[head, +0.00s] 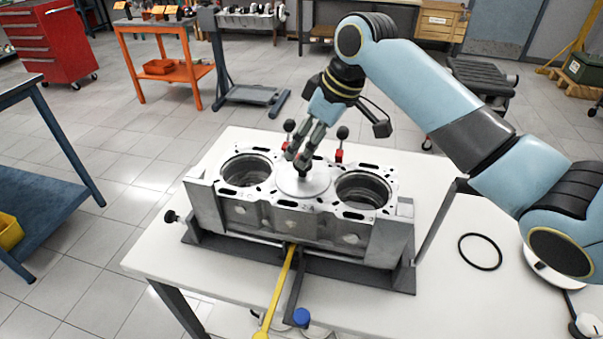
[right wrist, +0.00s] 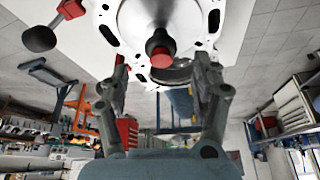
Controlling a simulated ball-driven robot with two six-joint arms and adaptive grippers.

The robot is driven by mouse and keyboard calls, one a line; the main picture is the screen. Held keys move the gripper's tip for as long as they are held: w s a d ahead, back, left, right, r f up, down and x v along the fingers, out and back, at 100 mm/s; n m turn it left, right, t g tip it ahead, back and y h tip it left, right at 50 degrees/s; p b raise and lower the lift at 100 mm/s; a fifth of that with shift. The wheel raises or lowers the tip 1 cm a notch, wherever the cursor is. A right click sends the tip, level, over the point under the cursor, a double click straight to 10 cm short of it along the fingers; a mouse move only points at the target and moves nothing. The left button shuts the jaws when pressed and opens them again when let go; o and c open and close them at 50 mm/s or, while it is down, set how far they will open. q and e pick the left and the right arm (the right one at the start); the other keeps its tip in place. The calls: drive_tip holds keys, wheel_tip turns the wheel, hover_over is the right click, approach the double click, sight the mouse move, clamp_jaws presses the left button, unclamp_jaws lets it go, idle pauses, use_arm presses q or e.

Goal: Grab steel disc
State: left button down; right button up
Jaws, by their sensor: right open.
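The steel disc (head: 314,186) lies flat over the middle bore of the engine block (head: 290,219), with a small dark knob at its centre. In the right wrist view the disc (right wrist: 190,22) fills the top, and its black knob with a red end (right wrist: 161,52) points toward the camera. My right gripper (head: 297,160) is just above the disc at the knob. Its fingers (right wrist: 162,68) are apart, one on each side of the knob, with nothing held; contact with the knob cannot be told. My left gripper is out of view.
The block stands in a dark fixture on a white table (head: 462,287). Two black ball-ended clamps with red parts (head: 342,133) rise behind the disc. Open bores (head: 247,170) flank it. A black ring (head: 480,251) lies at right; a yellow-handled bar (head: 278,292) projects from the front.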

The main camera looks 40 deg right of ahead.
sight(293, 182)
drive_tip(key=x, duration=0.4)
drive_tip(key=shift+s+p, duration=0.3)
drive_tip(key=shift+p, duration=0.05)
drive_tip(key=shift+w+f, duration=0.15)
drive_tip(key=shift+f, duration=0.15)
drive_tip(key=shift+c, duration=0.5)
drive_tip(key=c, duration=1.1)
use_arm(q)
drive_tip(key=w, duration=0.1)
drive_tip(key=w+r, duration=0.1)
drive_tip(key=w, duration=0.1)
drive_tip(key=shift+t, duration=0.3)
use_arm(e)
clamp_jaws()
